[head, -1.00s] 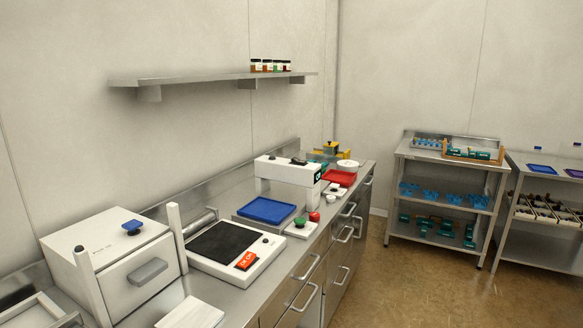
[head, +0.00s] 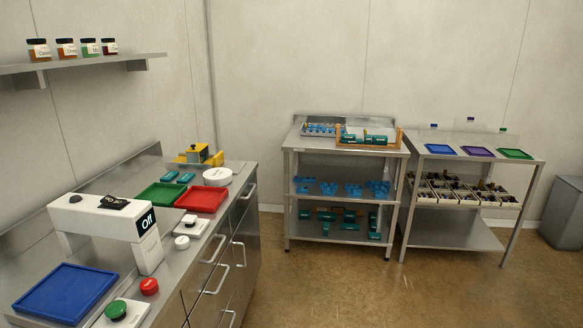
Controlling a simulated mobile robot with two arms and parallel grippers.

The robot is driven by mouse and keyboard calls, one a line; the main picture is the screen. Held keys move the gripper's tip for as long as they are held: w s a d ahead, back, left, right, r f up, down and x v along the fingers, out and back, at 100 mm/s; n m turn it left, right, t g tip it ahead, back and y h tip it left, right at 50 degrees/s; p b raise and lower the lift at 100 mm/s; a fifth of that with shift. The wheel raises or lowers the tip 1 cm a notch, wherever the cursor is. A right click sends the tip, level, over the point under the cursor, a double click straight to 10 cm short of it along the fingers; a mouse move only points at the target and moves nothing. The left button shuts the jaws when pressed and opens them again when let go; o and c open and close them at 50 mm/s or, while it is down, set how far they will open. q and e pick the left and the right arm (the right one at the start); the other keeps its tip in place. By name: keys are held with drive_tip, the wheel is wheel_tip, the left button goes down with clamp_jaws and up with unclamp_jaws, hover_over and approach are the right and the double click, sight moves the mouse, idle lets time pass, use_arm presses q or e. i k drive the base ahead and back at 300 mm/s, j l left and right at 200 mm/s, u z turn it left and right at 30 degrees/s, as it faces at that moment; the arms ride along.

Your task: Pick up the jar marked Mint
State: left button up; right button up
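Several small jars with dark lids and white labels stand in a row on the wall shelf (head: 100,62) at the upper left. The third from the left is green, and its label seems to begin with "M"; I take it for the Mint jar (head: 91,48). An orange-brown jar (head: 67,48) stands to its left and a dark red jar (head: 110,47) to its right. Another brown jar (head: 39,50) is at the far left of the row. Neither of my grippers shows in the head view.
Below the shelf, the steel counter holds a white device (head: 105,218) reading "Off", a blue tray (head: 66,293), a green tray (head: 160,194) and a red tray (head: 200,199). A rack (head: 345,155) and a side table (head: 470,155) stand at the back. The brown floor (head: 340,285) is clear.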

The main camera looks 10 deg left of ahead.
sight(89, 47)
drive_tip(key=i+u, duration=0.1)
drive_tip(key=i, duration=0.9)
drive_tip(key=i+l, duration=0.2)
drive_tip(key=i, duration=0.8)
drive_tip(key=j+u, duration=0.05)
